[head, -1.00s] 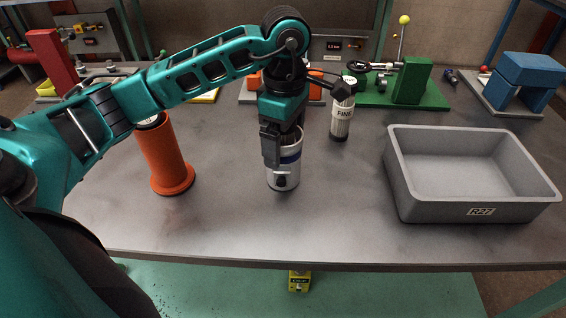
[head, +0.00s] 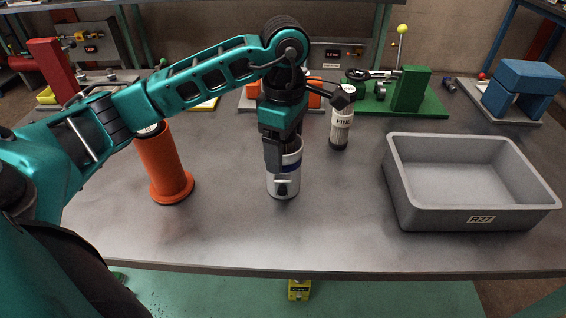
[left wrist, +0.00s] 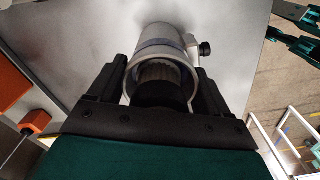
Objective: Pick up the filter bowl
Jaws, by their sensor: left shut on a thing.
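The filter bowl (head: 285,187) is a pale cylinder with a blue band and a small dark knob low on its front. It stands upright on the grey table. My left gripper (head: 283,155) points down over it and is shut on its upper part. In the left wrist view the gripper's fingers (left wrist: 160,85) lie on either side of the bowl (left wrist: 165,38). A pleated element with a dark end shows inside the open top. The far finger is mostly hidden in the head view.
An orange spool-like cylinder (head: 165,170) stands left of the bowl. A canister labelled FINE (head: 341,125) stands close behind right. A grey bin (head: 402,192) labelled R27 is at the right. The table front between cylinder and bin is clear.

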